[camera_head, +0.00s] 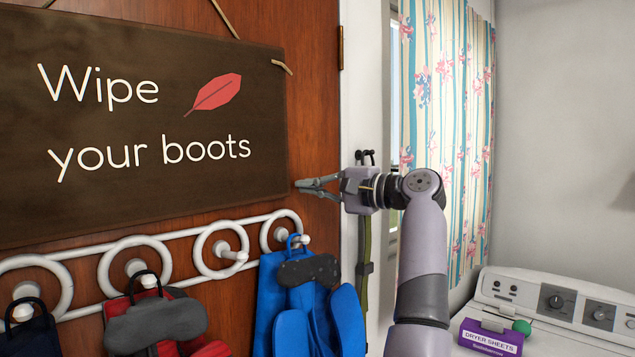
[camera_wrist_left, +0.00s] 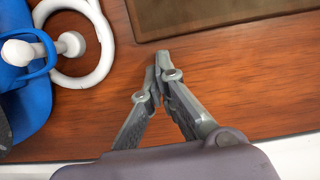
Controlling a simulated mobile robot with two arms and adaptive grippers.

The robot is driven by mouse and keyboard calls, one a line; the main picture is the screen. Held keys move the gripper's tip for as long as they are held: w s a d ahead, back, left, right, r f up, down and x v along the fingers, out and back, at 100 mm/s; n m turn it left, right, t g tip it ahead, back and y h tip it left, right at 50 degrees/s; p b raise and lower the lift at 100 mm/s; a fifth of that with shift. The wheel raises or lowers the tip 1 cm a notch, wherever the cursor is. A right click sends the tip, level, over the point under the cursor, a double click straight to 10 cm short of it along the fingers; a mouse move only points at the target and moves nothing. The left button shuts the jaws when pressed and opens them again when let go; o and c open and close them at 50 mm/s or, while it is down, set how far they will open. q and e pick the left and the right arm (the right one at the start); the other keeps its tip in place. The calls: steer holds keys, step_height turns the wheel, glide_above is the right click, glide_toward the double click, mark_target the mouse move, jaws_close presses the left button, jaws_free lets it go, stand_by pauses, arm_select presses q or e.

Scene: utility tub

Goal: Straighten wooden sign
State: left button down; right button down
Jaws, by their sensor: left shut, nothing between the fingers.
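The wooden sign (camera_head: 160,115) is a dark brown board on the door, reading "Wipe your boots" beside a red leaf. In the head view its top edge slopes down to the right and its bottom edge slopes up to the right. A piece of cord shows above it and another at its upper right corner. Part of the sign also shows in the left wrist view (camera_wrist_left: 225,10). My left gripper (camera_head: 298,185) is shut and empty, its tips beside the sign's lower right corner. I cannot tell whether they touch. My right gripper is not in view.
A white ring-shaped coat rack (camera_head: 210,248) runs below the sign. A blue bag (camera_head: 305,315) and a red-grey item (camera_head: 155,322) hang from it. A white door frame, floral curtain (camera_head: 445,120), purple dryer-sheets box (camera_head: 490,337) and white dryer (camera_head: 530,287) are to the right.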

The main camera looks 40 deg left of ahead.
arm_select(q)
steer(key=shift+s+a+f, duration=0.1)
steer(key=shift+s+a, duration=0.1)
steer(key=shift+s, duration=0.05)
steer(key=shift+s+f+b, duration=0.25)
steer(key=shift+f+b, duration=0.25)
steer(key=shift+b, duration=0.35)
steer(key=shift+s+r, duration=0.15)
steer(key=shift+s, duration=0.4)
steer(key=shift+w, duration=0.15)
